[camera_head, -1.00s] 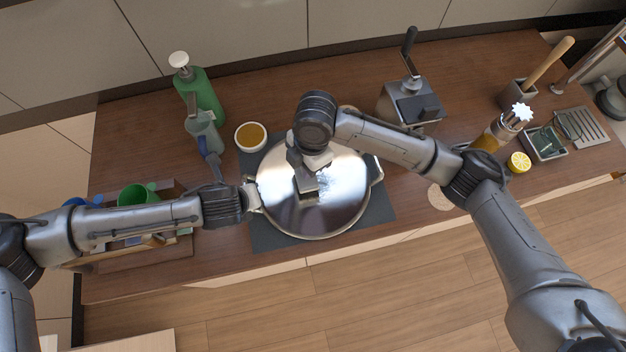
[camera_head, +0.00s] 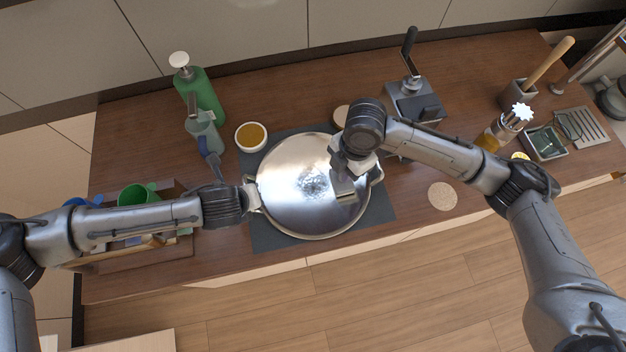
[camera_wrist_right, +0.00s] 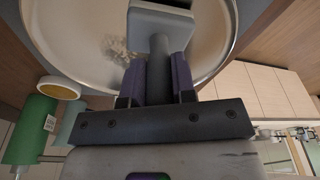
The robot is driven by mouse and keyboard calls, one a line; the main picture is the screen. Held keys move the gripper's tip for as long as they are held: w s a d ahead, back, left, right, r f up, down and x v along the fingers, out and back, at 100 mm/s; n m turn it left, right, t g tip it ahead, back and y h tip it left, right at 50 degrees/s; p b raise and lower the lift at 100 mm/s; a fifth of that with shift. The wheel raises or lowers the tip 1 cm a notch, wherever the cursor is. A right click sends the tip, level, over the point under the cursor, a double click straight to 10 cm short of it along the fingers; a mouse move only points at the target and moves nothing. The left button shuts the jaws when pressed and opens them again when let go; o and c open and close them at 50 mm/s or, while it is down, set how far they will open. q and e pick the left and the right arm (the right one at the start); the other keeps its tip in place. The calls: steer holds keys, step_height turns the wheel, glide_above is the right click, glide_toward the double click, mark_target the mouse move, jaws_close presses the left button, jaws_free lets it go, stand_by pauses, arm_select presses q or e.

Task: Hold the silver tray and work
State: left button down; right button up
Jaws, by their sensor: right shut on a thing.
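The round silver tray (camera_head: 290,205) lies on a dark grey mat (camera_head: 268,238) in the head view. A pale smudgy patch (camera_head: 313,179) shows near its middle. My right gripper (camera_head: 345,172) is over the tray's right part, shut on the post of a grey block-headed tool (camera_head: 345,190). In the right wrist view my right gripper (camera_wrist_right: 158,80) has its fingers on both sides of the post, with the pale block (camera_wrist_right: 160,25) beyond, over the tray (camera_wrist_right: 75,35). I cannot tell if the block touches the tray. My left gripper (camera_head: 250,198) is at the tray's left handle; its finger gap is unclear.
A bowl of amber contents (camera_head: 250,136), a spray bottle (camera_head: 203,130) and a green pump bottle (camera_head: 200,90) stand back left. A crank-handled grey box (camera_head: 412,100) stands behind the right arm. A round coaster (camera_head: 442,196) lies right of the tray, with bare counter around it.

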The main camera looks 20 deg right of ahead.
steer(key=shift+f, duration=0.25)
stand_by(0.7)
steer(key=shift+a, duration=6.95)
step_height(320, 180, up, 2)
steer(key=shift+r, duration=0.2)
steer(key=shift+o, duration=1)
jaws_close()
steer(key=shift+w+d, duration=0.1)
